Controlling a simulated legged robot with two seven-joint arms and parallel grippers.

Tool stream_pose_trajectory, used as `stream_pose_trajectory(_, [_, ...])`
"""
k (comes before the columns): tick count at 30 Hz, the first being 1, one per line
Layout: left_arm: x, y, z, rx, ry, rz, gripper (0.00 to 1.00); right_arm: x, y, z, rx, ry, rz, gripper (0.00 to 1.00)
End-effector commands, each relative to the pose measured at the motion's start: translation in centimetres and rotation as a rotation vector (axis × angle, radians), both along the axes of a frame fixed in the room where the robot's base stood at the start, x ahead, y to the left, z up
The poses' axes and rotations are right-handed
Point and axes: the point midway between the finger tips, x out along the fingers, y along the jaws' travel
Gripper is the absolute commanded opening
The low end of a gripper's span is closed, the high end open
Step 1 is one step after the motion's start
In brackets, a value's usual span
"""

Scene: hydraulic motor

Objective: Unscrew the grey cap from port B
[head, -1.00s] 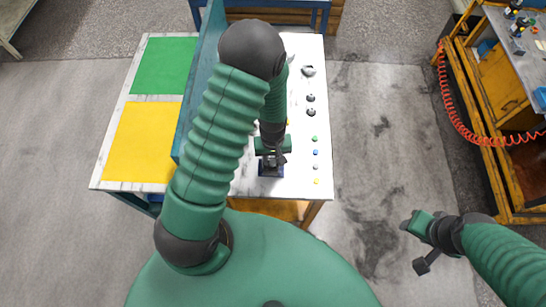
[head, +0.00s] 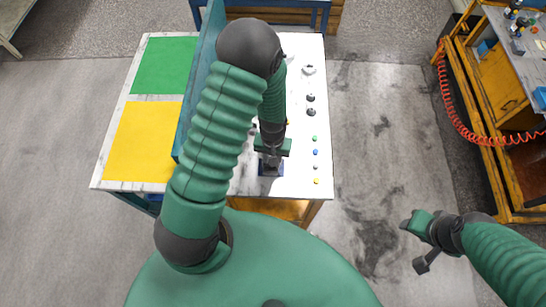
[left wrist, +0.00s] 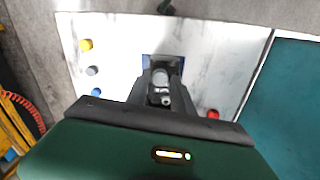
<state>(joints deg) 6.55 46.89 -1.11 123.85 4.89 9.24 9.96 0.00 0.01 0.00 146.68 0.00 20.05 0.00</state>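The hydraulic motor (left wrist: 161,76) stands on a small blue base (left wrist: 178,61) near the front edge of the white table. In the head view the blue base (head: 264,170) shows just below my left gripper (head: 271,160). In the left wrist view my left gripper (left wrist: 160,100) points down at the motor, with light grey parts between or just beyond its dark fingers. Whether it touches or grips the grey cap cannot be told; the cap on port B is not clearly distinguishable. My right gripper (head: 412,246) is open and empty, off the table to the right.
Loose green (head: 315,138), blue (head: 315,152), grey (head: 315,167) and yellow (head: 317,181) pieces line the table's right side. A red piece (left wrist: 212,114) lies beside the motor.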

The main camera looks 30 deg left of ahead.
Motion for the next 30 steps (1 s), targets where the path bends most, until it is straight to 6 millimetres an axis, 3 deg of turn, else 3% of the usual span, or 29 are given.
stream_pose_trajectory(1, [0.01, 0.00, 0.00, 0.000, 0.000, 0.000, 0.20, 0.00, 0.00, 0.00, 0.000, 0.000, 0.000, 0.42])
stream_pose_trajectory(6, [0.01, -0.01, 0.01, 0.000, 0.000, 0.001, 0.00, 0.00, 0.00, 0.00, 0.000, 0.000, 0.000, 0.42])
stream_pose_trajectory(11, [0.01, -0.01, 0.04, 0.000, 0.000, 0.012, 0.00, 0.00, 0.00, 0.05, 0.000, 0.000, 0.000, 0.42])
stream_pose_trajectory(15, [0.02, -0.02, 0.38, 0.001, 0.000, 0.293, 0.00, 0.00, 0.00, 0.96, 0.000, 0.000, 0.000, 0.42])
stream_pose_trajectory(16, [0.04, 0.00, 0.16, 0.001, -0.001, 0.306, 0.22, 0.01, 0.00, 0.74, 0.000, 0.000, 0.000, 0.42])
stream_pose_trajectory(18, [0.05, 0.00, 0.07, 0.001, -0.001, 0.299, 0.31, 0.01, 0.00, 0.61, 0.000, 0.000, 0.000, 0.42])
stream_pose_trajectory(28, [-0.05, 0.03, 0.14, 0.000, 0.000, 0.295, 0.31, -0.01, 0.00, 0.78, 0.000, 0.000, 0.000, 0.42])
stream_pose_trajectory(30, [-0.06, 0.04, 0.08, -0.001, 0.000, 0.217, 0.31, -0.01, 0.00, 0.73, 0.000, 0.000, 0.000, 0.42])
